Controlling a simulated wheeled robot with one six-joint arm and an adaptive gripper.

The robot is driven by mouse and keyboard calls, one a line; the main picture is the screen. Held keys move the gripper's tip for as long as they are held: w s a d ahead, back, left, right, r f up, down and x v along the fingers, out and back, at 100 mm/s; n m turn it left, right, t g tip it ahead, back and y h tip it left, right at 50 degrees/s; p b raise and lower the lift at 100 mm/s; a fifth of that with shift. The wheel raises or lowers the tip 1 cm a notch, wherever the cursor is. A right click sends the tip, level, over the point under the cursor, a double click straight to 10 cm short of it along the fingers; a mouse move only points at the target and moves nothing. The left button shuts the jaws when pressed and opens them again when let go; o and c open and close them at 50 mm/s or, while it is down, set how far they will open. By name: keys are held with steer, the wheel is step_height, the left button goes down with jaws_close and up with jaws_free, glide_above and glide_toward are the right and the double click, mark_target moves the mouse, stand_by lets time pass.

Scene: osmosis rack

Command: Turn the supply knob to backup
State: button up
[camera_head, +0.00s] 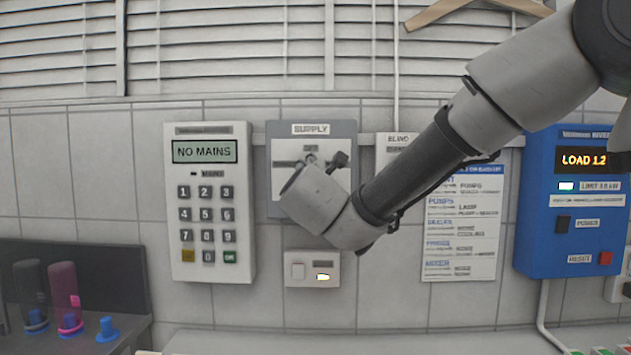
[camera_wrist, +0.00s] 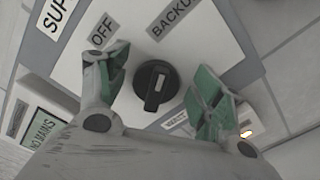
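The supply panel (camera_head: 346,138) is a grey box with a white face and a "SUPPLY" label, on the tiled wall in the head view. My gripper (camera_head: 325,162) is in front of it and hides the knob there. In the wrist view, the round black supply knob (camera_wrist: 156,86) has a raised bar with a pale mark toward the bottom of the picture. The "OFF" label (camera_wrist: 102,32) and "BACKUP" label (camera_wrist: 174,18) are above it. My gripper (camera_wrist: 163,78) is open, with one green-padded finger on each side of the knob and visible gaps to it.
A keypad reading "NO MAINS" (camera_head: 205,152) is left of the panel. A small switch plate (camera_head: 299,270) is below it. A printed notice (camera_head: 460,225) and a blue unit reading "LOAD 1.2" (camera_head: 540,215) are to the right. Blinds (camera_head: 230,50) hang above.

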steer(key=s, duration=1.2)
steer(key=shift+a, duration=0.2)
steer(key=s+d+f+m+g+h, duration=0.25)
steer(key=d+f+m+g, duration=0.3)
steer(key=d+f, duration=0.4)
steer(key=s+d+f+m+g+h, duration=0.25)
steer(key=d+f+m+g, duration=0.35)
steer(key=d, duration=0.7)
steer(key=s+d+f+m+g+y, duration=0.2)
steer(key=s+d+m+y, duration=0.3)
steer(key=s+d+m, duration=0.7)
steer(key=shift+s+d+f+y, duration=0.3)
steer(key=shift+s+d, duration=0.5)
steer(key=shift+s, duration=0.2)
